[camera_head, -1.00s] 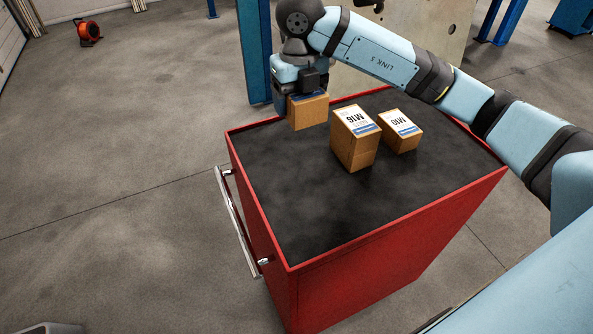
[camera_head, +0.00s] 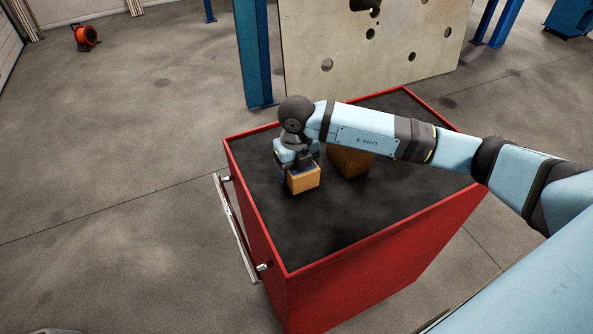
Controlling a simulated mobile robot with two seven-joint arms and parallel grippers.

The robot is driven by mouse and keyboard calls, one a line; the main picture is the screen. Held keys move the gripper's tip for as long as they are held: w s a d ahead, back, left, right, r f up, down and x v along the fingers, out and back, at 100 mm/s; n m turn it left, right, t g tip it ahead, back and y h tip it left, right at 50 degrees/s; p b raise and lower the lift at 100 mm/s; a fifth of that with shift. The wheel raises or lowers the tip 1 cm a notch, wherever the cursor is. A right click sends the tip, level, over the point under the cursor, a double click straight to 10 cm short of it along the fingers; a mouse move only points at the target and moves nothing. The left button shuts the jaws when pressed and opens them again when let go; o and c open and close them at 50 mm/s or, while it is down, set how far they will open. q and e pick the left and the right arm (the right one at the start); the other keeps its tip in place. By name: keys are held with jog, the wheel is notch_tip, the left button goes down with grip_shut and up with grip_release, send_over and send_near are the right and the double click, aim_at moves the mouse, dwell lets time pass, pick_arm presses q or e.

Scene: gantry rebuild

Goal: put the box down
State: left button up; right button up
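My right arm comes in from the right. Its gripper (camera_head: 299,166) points down and is closed around the top of a small brown cardboard box (camera_head: 305,181). The box is low over the black top of the red cabinet (camera_head: 320,228), left of the middle; I cannot tell whether it touches the top. The gripper hides the box's upper part.
Another cardboard box (camera_head: 350,162) stands on the cabinet just right of the gripper, partly hidden by my forearm. The front of the cabinet top is clear. A raised red rim edges it, and a metal handle (camera_head: 236,228) runs along the left side.

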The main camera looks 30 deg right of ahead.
jog(key=shift+f, duration=0.9)
jog(key=o, duration=1.2)
jog(key=shift+f, duration=0.15)
jog(key=shift+r, duration=0.3)
notch_tip(320, 180, up, 12)
jog(key=shift+f+b, duration=0.1)
jog(key=shift+b, duration=0.7)
